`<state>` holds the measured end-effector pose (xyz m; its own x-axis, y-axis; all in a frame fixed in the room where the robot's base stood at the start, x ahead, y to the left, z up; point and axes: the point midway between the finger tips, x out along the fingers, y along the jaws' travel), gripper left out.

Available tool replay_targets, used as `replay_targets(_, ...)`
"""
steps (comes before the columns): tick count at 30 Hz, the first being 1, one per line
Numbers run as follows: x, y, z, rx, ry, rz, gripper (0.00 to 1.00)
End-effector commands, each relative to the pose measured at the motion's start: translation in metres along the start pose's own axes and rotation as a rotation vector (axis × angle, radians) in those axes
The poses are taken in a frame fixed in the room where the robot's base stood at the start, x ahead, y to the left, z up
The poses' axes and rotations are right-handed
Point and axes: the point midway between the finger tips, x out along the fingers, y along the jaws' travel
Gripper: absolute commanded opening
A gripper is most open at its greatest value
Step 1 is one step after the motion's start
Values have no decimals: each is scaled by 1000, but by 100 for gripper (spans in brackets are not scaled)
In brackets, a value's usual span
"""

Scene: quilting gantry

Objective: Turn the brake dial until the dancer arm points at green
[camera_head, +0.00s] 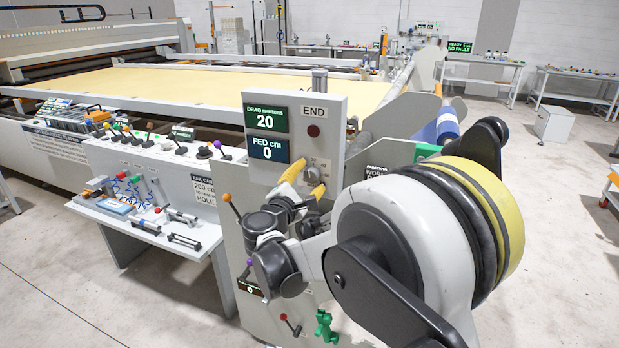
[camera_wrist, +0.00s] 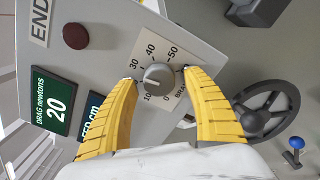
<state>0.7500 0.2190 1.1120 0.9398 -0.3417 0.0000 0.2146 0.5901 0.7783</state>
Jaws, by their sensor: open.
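The brake dial (camera_wrist: 158,76) is a round grey knob on a white scale plate marked 0 to 50, in the middle of the wrist view. My gripper (camera_wrist: 160,78) is open, its yellow fingers on either side of the knob with small gaps. In the head view my gripper (camera_head: 312,174) is at the grey end panel (camera_head: 335,120), around the dial (camera_head: 311,176). The dial's pointer mark is too small to read. The drag display (camera_head: 266,120) reads 20. A green patch (camera_head: 428,150) shows behind my arm; I cannot make out the dancer arm.
The FED cm display (camera_head: 268,149) reads 0. A dark handwheel (camera_wrist: 268,108) is right of my fingers. A lever (camera_head: 233,206) with an orange knob stands left of my arm. A tool shelf (camera_head: 150,222) is farther left.

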Motion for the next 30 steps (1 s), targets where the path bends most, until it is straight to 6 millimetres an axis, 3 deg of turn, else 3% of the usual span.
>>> replay_targets(15, -100, 1, -1, 0, 2, 2, 58)
replay_targets(21, -116, 0, 0, 0, 1, 1, 58)
replay_targets(30, -116, 0, 1, 1, 0, -1, 58)
